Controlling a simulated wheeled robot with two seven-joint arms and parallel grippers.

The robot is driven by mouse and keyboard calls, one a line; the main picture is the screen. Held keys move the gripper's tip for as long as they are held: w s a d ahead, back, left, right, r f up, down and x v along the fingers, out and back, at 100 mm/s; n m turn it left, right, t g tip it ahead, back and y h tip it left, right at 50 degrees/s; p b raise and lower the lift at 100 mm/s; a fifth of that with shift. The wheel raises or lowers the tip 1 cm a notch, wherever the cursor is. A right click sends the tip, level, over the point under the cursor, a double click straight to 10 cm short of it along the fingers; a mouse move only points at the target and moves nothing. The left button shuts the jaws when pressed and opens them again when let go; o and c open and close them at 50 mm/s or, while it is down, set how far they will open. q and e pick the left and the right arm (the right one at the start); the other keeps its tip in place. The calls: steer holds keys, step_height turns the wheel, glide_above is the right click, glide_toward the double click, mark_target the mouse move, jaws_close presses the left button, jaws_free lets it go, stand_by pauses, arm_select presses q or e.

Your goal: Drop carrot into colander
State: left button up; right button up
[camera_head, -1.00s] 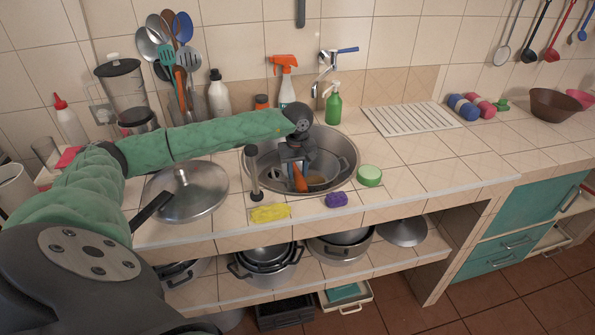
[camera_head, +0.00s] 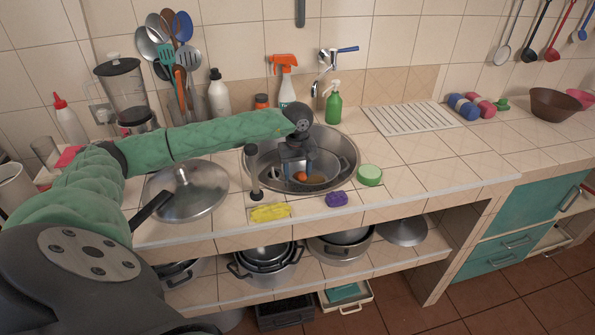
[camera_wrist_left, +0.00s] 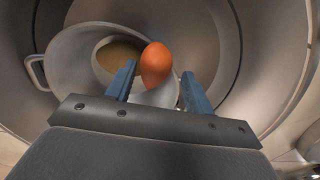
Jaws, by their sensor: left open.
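The orange carrot (camera_wrist_left: 155,65) shows end-on just beyond and between my left fingertips in the left wrist view. In the head view the carrot (camera_head: 301,177) is a small orange patch low in the sink, below the fingers. My left gripper (camera_wrist_left: 158,85) is open, with its blue fingers apart. In the head view my left gripper (camera_head: 297,168) points down into the sink. A pale round vessel with a loop handle, seemingly the colander (camera_wrist_left: 72,62), stands in the sink under the gripper. I cannot tell whether the carrot touches it. My right gripper is not in view.
The round metal sink (camera_head: 350,150) surrounds the vessel. A metal lid (camera_head: 190,195) lies left, a yellow sponge (camera_head: 270,212) and purple scrubber (camera_head: 337,199) in front. The counter right of the sink is mostly clear.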

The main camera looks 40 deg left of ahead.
arm_select(q)
steer(key=shift+r, duration=0.1)
steer(key=shift+r+p, duration=0.15)
steer(key=shift+p, duration=0.15)
steer(key=shift+r, duration=0.3)
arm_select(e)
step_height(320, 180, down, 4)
arm_select(q)
step_height(320, 180, up, 6)
steer(key=shift+r+b, duration=0.25)
steer(key=shift+b, duration=0.95)
steer(key=shift+r+b, duration=0.65)
steer(key=shift+r, duration=1.9)
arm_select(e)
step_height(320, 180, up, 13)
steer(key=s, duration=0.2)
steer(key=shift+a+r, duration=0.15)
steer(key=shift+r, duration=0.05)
